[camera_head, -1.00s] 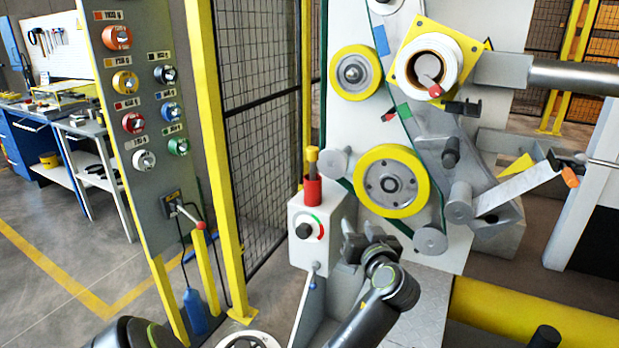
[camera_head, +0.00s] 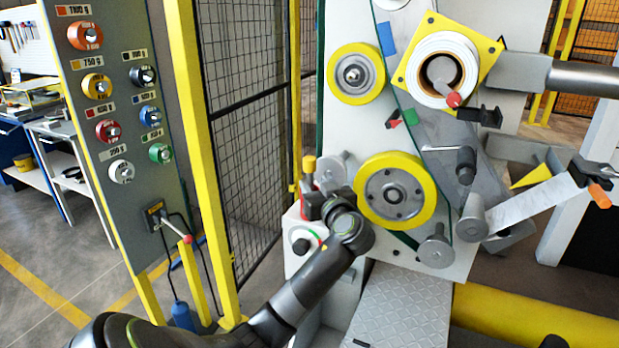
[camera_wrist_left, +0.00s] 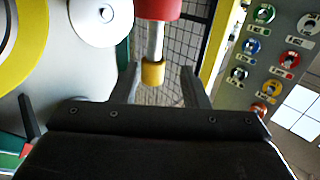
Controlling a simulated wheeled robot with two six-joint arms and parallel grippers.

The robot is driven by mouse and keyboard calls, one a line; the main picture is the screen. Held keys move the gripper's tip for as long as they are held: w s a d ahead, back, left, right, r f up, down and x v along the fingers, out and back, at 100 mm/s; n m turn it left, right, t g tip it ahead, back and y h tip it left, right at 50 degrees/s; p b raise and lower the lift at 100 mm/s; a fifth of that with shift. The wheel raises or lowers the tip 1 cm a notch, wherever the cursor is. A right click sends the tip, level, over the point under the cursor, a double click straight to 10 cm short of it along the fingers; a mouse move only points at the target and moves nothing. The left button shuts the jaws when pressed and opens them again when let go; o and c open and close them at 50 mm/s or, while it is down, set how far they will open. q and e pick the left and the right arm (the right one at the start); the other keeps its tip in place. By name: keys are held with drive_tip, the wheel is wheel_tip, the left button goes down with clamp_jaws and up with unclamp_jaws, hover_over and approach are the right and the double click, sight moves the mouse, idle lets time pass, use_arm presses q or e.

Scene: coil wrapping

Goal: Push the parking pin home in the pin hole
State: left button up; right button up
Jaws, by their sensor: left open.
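The parking pin has a yellow head (camera_head: 309,163) and a silver shank. It stands upright in a red collar (camera_head: 307,185) on top of the white machine box, partly hidden behind my left gripper (camera_head: 318,203). In the left wrist view, the yellow pin head (camera_wrist_left: 153,73) shows between the two spread fingers of the left gripper (camera_wrist_left: 160,70), with bare shank between it and the red collar (camera_wrist_left: 158,8). The fingers are open, with gaps beside the head. The pin hole itself is hidden inside the collar.
A white box with a dial (camera_head: 302,243) is below. A yellow post (camera_head: 200,150), mesh fence and spool panel (camera_head: 110,130) stand left.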

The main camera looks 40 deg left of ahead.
sight(311, 175)
use_arm(q)
drive_tip(key=shift+x, duration=0.8)
drive_tip(key=p+x, duration=0.1)
drive_tip(key=x, duration=0.1)
drive_tip(key=p+x, duration=0.1)
drive_tip(key=x, duration=0.1)
drive_tip(key=shift+w+d+r, duration=0.1)
drive_tip(key=shift+w+d, duration=0.1)
drive_tip(key=shift+w, duration=0.15)
drive_tip(key=shift+w+a, duration=0.3)
drive_tip(key=shift+a, duration=0.3)
use_arm(e)
drive_tip(key=shift+w+d+r, duration=0.15)
drive_tip(key=shift+w+r, duration=0.05)
drive_tip(key=shift+r, duration=0.45)
drive_tip(key=shift+w+d+r, duration=0.1)
drive_tip(key=shift+w+r, duration=0.05)
drive_tip(key=shift+r, duration=0.45)
use_arm(q)
clamp_jaws()
use_arm(e)
drive_tip(key=shift+a, duration=0.15)
